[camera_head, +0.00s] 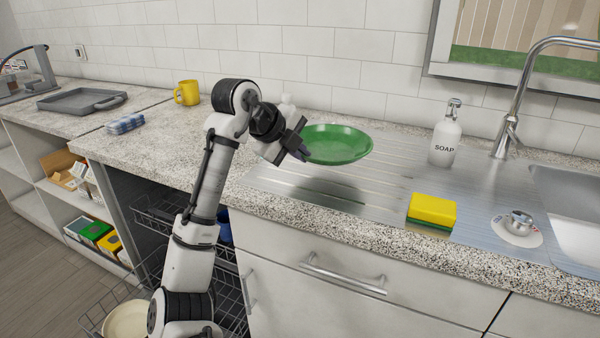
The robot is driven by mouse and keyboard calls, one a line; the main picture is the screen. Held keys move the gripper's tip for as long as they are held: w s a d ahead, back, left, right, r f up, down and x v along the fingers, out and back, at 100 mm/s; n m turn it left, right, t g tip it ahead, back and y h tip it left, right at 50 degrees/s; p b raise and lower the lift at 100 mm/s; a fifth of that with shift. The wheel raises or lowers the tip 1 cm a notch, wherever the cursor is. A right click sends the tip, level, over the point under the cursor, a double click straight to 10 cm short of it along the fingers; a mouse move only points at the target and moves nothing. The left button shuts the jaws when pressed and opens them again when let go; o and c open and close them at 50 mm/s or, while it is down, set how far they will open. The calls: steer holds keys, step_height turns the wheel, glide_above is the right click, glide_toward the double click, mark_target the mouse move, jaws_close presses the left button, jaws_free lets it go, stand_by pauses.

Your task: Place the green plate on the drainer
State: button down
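The green plate (342,144) is held over the left part of the metal drainer (385,195). It is nearly level, tilted a little, and a dark shadow lies on the ridges below it, apart from the plate. My gripper (301,143) is at the plate's left rim and looks shut on it. The fingertips are partly hidden by the gripper itself, and the wrist covers a little of the plate's left side.
A yellow and green sponge (432,212) lies at the drainer's front right. A soap bottle (445,138) stands at the back, left of the tap (510,130). A drain knob (518,223) sits by the sink (580,205). A yellow mug (187,93) stands on the left counter. An open dishwasher rack (165,215) is below.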

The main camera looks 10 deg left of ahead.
step_height(320, 180, down, 5)
steer(key=shift+f, duration=0.1)
steer(key=c, duration=1.9)
jaws_free()
steer(key=shift+c, duration=0.2)
steer(key=v, duration=1.2)
steer(key=shift+b, duration=0.45)
steer(key=shift+s+a, duration=0.1)
